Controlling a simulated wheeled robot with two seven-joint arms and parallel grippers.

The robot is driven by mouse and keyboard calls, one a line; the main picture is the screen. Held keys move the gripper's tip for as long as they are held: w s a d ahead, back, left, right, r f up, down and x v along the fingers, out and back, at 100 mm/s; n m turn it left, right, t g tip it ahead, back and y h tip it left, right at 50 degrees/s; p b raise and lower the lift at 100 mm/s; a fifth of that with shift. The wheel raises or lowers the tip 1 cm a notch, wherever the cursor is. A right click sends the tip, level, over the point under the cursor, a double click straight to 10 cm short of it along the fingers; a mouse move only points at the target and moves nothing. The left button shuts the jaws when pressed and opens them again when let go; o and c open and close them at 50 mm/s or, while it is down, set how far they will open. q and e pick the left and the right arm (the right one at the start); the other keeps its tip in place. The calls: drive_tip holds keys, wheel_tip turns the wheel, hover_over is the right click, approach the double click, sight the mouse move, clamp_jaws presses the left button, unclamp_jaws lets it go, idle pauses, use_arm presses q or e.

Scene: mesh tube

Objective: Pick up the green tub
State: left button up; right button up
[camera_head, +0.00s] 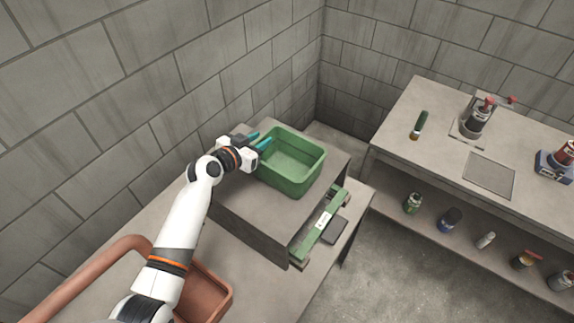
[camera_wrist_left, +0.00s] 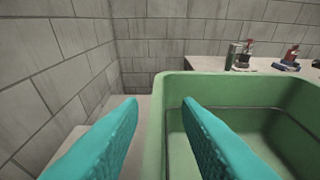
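The green tub (camera_head: 291,178) is an open rectangular bin standing upright on top of a grey drawer cabinet. My left gripper (camera_head: 260,140) is at the tub's left wall, with its teal fingers apart. In the left wrist view, the fingers of my left gripper (camera_wrist_left: 160,105) are spread. The near left wall of the green tub (camera_wrist_left: 172,95) runs between them, with one finger outside and one over the inside. Whether either finger touches the wall cannot be told. The tub looks empty. My right gripper is not in view.
The cabinet (camera_head: 245,210) has an open drawer with a green front (camera_head: 318,225). A reddish-brown tray (camera_head: 205,295) lies near my left arm. A grey workbench (camera_head: 440,125) at right holds tools, with jars on its lower shelf. A block wall stands close behind the tub.

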use_arm(q)
clamp_jaws()
